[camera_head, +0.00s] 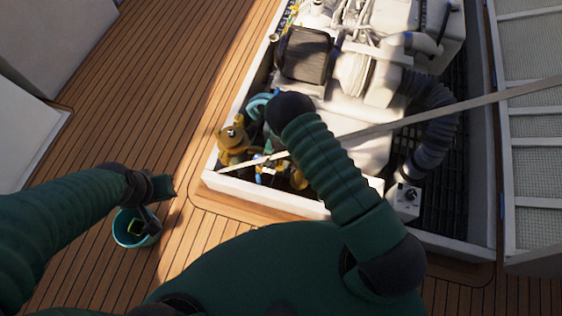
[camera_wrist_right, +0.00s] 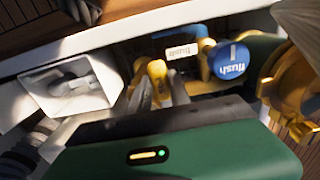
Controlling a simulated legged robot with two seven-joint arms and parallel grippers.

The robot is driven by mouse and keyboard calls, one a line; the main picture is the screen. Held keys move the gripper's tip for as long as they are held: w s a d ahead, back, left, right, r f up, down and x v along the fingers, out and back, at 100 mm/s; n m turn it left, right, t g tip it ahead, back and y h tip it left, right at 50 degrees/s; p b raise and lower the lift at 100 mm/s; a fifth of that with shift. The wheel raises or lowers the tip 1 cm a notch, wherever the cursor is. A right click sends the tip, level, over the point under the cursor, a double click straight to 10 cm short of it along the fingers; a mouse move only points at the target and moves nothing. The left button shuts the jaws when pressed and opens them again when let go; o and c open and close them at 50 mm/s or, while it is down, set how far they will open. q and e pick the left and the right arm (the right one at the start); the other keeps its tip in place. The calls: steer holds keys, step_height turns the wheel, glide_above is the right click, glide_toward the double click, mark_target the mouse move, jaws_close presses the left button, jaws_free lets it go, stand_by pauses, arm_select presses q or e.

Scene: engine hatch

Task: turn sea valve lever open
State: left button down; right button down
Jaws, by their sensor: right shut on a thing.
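In the right wrist view my right gripper (camera_wrist_right: 163,88) is shut on a yellow lever (camera_wrist_right: 157,70), whose end shows between and beyond the grey fingers. A blue round tag reading "flush" (camera_wrist_right: 230,62) and a small white label (camera_wrist_right: 182,50) are just beyond it. In the head view my right arm reaches into the front left corner of the engine hatch, and its fingertips are hidden. Brass-coloured fittings (camera_head: 234,140) show beside it. My left gripper (camera_head: 152,208) hangs over a teal bucket (camera_head: 122,236) on the deck; its jaw opening is unclear.
The white hatch frame (camera_head: 262,196) surrounds a white engine (camera_head: 350,135) with a thick dark hose (camera_head: 438,118). A pale strut (camera_head: 450,106) slants across the opening. Wooden deck (camera_head: 160,90) is clear at left.

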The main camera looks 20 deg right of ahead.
steer(key=shift+s, duration=0.15)
steer(key=shift+s+d+n+p, duration=0.2)
steer(key=shift+d+n+p, duration=0.15)
steer(key=shift+n, duration=0.65)
steer(key=shift+w+d+n+b, duration=0.3)
steer(key=shift+d+n, duration=1)
steer(key=shift+n, duration=1.35)
steer(key=shift+w+d+n+b, duration=0.1)
steer(key=shift+w+d+n, duration=0.35)
steer(key=shift+d+n, duration=1.55)
steer(key=shift+w+d+n+b, duration=0.2)
steer(key=shift+w+d+n, duration=0.25)
steer(key=shift+n, duration=2.9)
steer(key=shift+d, duration=0.15)
steer(key=c, duration=1.2)
jaws_free()
steer(key=shift+r, duration=0.1)
